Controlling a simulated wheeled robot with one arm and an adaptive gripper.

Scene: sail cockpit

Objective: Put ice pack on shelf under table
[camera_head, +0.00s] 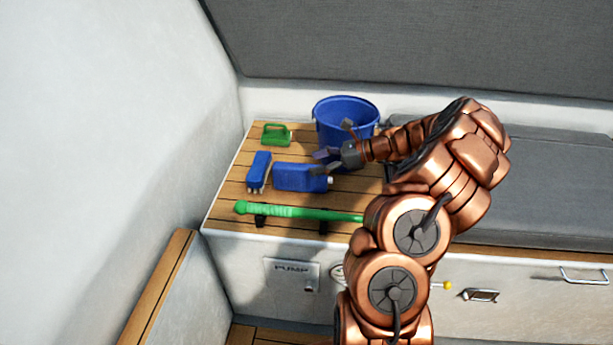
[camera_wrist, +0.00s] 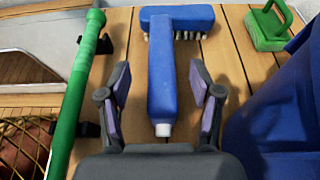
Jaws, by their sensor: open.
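A flat blue block with a white cap, which looks like the ice pack (camera_head: 296,178), lies on the wooden slatted top (camera_head: 226,197). In the wrist view the ice pack (camera_wrist: 162,70) points lengthwise toward me, cap nearest. My gripper (camera_head: 320,161) is at the capped end; in the wrist view my gripper (camera_wrist: 161,85) is open, with one finger on each side of the pack. Gaps show between the fingers and the pack. I cannot make out a table with a shelf under it in either view.
A blue brush (camera_head: 258,172) lies left of the pack, and a green handled scrubber (camera_head: 276,135) behind. A blue bucket (camera_head: 343,122) stands close behind my gripper. A green pole (camera_head: 290,210) runs along the front edge in black clips. A grey cushion (camera_head: 560,190) lies right.

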